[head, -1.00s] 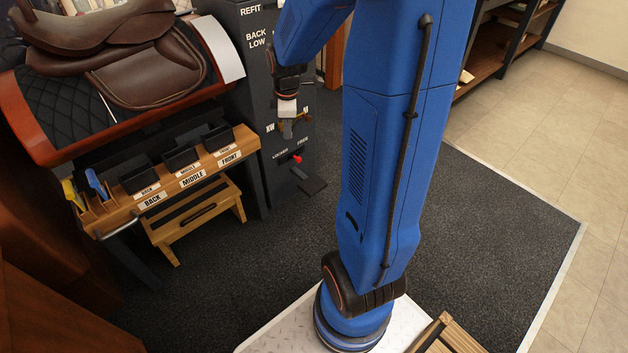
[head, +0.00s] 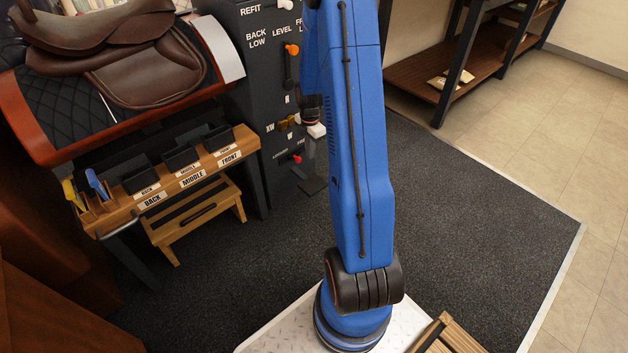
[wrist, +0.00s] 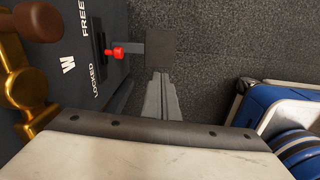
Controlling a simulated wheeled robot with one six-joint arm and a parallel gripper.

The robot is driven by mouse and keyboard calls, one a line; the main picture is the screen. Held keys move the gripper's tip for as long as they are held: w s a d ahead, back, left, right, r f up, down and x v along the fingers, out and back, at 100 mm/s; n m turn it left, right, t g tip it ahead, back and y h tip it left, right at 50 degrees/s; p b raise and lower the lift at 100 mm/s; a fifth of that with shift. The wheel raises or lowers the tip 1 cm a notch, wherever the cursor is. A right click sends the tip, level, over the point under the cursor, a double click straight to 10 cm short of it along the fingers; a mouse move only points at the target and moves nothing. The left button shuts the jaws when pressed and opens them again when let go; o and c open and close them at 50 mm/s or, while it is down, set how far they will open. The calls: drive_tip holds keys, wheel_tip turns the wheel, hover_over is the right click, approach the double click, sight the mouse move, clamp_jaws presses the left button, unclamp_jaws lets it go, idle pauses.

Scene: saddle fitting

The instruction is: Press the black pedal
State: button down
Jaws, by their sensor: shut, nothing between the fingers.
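The black pedal (head: 313,186) is a flat dark plate low at the foot of the dark control panel, partly hidden in the head view behind my gripper. In the wrist view the pedal (wrist: 162,48) is a dark square just beyond the fingertips. My gripper (wrist: 160,76) is shut and empty, its fingers pointing down toward the pedal's near edge. In the head view my gripper (head: 308,165) hangs above the pedal beside the panel. I cannot tell whether the fingertips touch it.
A red-knobbed lever (wrist: 118,51) sticks out of the panel (wrist: 75,80), just left of the pedal. A brass fitting with a brown knob (wrist: 25,88) is further left. A labelled wooden rack (head: 170,190) stands left.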

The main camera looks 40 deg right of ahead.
drive_tip(key=shift+n, duration=0.5)
drive_tip(key=shift+d+f, duration=0.3)
drive_tip(key=shift+f, duration=0.3)
drive_tip(key=shift+d+f, duration=0.35)
drive_tip(key=shift+f, duration=0.3)
drive_tip(key=shift+d+f, duration=0.3)
drive_tip(key=shift+f, duration=0.3)
drive_tip(key=shift+s, duration=0.1)
drive_tip(key=shift+f, duration=0.1)
approach(315, 190)
drive_tip(key=w+f, duration=0.1)
drive_tip(key=f, duration=0.1)
drive_tip(key=w+d+f, duration=0.1)
drive_tip(key=f, duration=0.1)
drive_tip(key=w+f, duration=0.1)
drive_tip(key=f, duration=0.1)
drive_tip(key=shift+d+f, duration=0.25)
drive_tip(key=shift+d, duration=0.1)
drive_tip(key=shift+s+f, duration=0.1)
wheel_tip(315, 190, down, 7)
drive_tip(key=shift+s, duration=0.3)
drive_tip(key=shift+r, duration=0.25)
